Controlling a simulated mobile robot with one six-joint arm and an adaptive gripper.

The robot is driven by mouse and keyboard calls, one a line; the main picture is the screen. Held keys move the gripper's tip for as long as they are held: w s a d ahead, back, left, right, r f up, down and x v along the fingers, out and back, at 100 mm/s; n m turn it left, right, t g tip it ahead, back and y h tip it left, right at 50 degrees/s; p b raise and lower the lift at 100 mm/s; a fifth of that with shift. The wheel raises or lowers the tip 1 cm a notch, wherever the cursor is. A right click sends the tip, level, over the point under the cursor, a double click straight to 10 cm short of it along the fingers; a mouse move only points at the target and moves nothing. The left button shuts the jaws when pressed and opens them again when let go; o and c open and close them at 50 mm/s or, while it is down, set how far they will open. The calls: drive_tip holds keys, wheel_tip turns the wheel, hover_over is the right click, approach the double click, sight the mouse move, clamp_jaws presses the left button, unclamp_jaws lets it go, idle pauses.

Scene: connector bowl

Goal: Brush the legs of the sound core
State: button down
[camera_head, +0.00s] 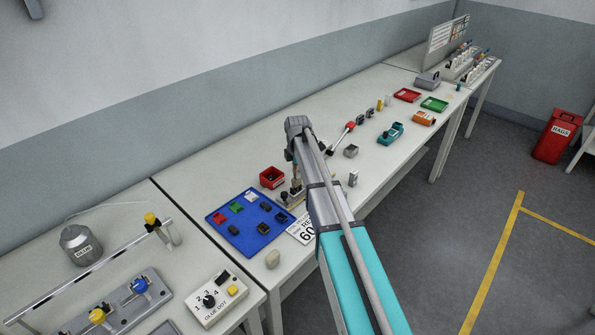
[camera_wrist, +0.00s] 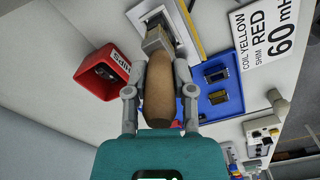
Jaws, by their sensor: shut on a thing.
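My gripper (camera_wrist: 158,95) is shut on the thick brown handle of a brush (camera_wrist: 158,88). In the head view my gripper (camera_head: 293,170) hangs over a small fixture (camera_head: 291,196) at the right edge of the blue tray (camera_head: 250,241). The tray also shows in the wrist view (camera_wrist: 236,105), with two dark cores (camera_wrist: 215,73) (camera_wrist: 218,97) on it. I cannot tell which core is the sound one, nor whether the brush tip touches anything.
A red bin (camera_head: 271,178) stands behind the tray, close beside the brush in the wrist view (camera_wrist: 103,72). A card reading coil yellow, shim red, 60 mH (camera_head: 302,229) lies at the table's front. A glue dot box (camera_head: 219,299) stands on the left table. Tools and trays stand farther right.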

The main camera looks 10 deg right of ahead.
drive_tip(key=shift+s+a, duration=0.5)
drive_tip(key=shift+a, duration=0.25)
drive_tip(key=shift+w+d, duration=0.7)
drive_tip(key=shift+d, duration=0.35)
idle(0.5)
drive_tip(key=shift+s+a, duration=0.15)
drive_tip(key=shift+s+a, duration=0.2)
drive_tip(key=shift+a, duration=0.1)
drive_tip(key=shift+s+a, duration=0.2)
drive_tip(key=shift+a, duration=0.1)
drive_tip(key=shift+s+a, duration=0.15)
drive_tip(key=shift+a, duration=0.1)
drive_tip(key=shift+w+d, duration=0.7)
drive_tip(key=shift+d, duration=0.25)
idle(0.7)
